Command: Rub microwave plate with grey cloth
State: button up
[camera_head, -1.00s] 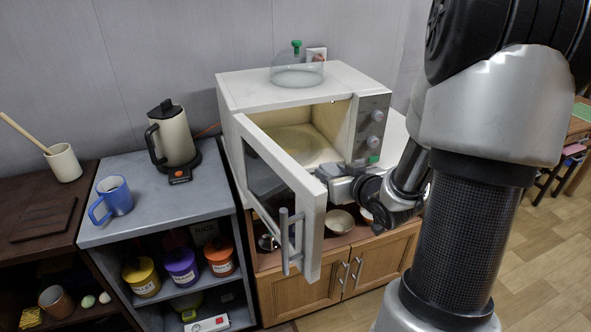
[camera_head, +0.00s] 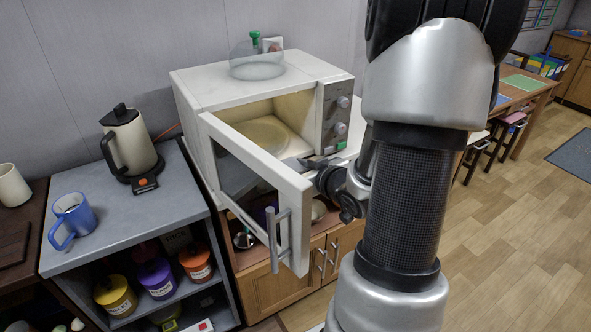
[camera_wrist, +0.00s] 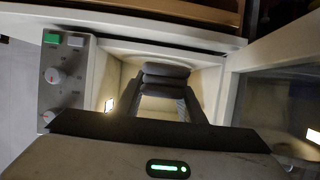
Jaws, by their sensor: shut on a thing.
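The microwave (camera_head: 195,85) stands with its door (camera_head: 300,215) swung open toward me. The round, pale microwave plate (camera_head: 265,135) lies flat on the floor inside; the door and frame hide part of its rim. My gripper (camera_head: 298,163) is at the front of the opening, between the door and the control panel side. In the wrist view my gripper (camera_wrist: 165,84) is shut on a dark grey folded bulk, the grey cloth (camera_wrist: 165,71), in front of the lit cavity. I see no contact between cloth and plate.
A glass dome with a green knob (camera_head: 257,62) stands on the microwave. The control panel (camera_head: 336,115) borders the opening on the right. A kettle (camera_head: 130,145) and blue mug (camera_head: 72,218) stand on the grey shelf unit at left. Open floor lies at right.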

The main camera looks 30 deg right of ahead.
jog(key=w, duration=0.6)
jog(key=w+f+b, duration=0.1)
jog(key=w, duration=0.6)
jog(key=w+a+f+b, duration=0.1)
jog(key=w, duration=0.5)
jog(key=shift+w+a, duration=0.1)
jog(key=shift+w, duration=0.3)
jog(key=shift+w+f, duration=0.1)
jog(key=shift+w, duration=0.05)
jog(key=shift+f+b, duration=0.7)
jog(key=shift+b, duration=0.05)
